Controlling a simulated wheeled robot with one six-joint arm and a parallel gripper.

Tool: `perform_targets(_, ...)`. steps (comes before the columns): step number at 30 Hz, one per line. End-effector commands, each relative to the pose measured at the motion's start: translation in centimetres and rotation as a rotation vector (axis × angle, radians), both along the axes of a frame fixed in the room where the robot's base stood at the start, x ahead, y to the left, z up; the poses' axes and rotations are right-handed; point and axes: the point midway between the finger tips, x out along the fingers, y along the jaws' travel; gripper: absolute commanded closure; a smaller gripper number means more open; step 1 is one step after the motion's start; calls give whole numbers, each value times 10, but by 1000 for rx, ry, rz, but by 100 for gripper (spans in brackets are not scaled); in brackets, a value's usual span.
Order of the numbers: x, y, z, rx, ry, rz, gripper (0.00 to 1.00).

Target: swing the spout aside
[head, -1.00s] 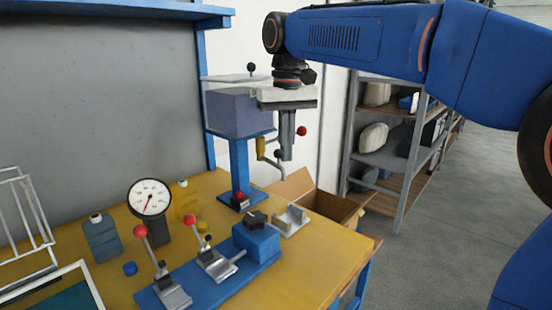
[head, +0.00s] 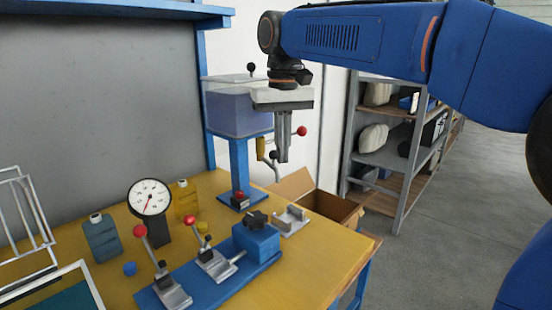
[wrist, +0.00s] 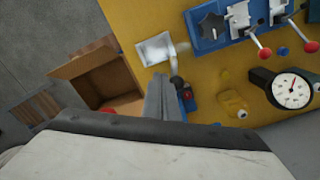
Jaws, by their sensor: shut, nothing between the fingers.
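The hopper (head: 238,112) is a bluish translucent box on a blue post. Under its right side hangs a spout (head: 268,170), a bent grey pipe with a yellow upper part and a black ball knob. My gripper (head: 282,160) points down with its fingers shut and empty, against or just beside the spout's right side. The fingers partly hide the spout, so I cannot tell whether they touch. In the wrist view the fingers (wrist: 160,98) show just beside a short grey pipe that looks like the spout (wrist: 176,74).
Below are a grey bracket (head: 291,220) and a blue fixture (head: 222,265) with red-knobbed clamps. A dial gauge (head: 150,198) and bottles stand left. A red ball knob (head: 301,131) is just right of the fingers. A cardboard box (head: 330,204) and shelves (head: 398,150) are beyond the table.

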Motion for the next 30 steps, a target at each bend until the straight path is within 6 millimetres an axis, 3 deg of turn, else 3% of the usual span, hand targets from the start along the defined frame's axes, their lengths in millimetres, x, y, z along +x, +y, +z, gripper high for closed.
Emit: perform_targets(30,-8,10,0,0,0,0,100)
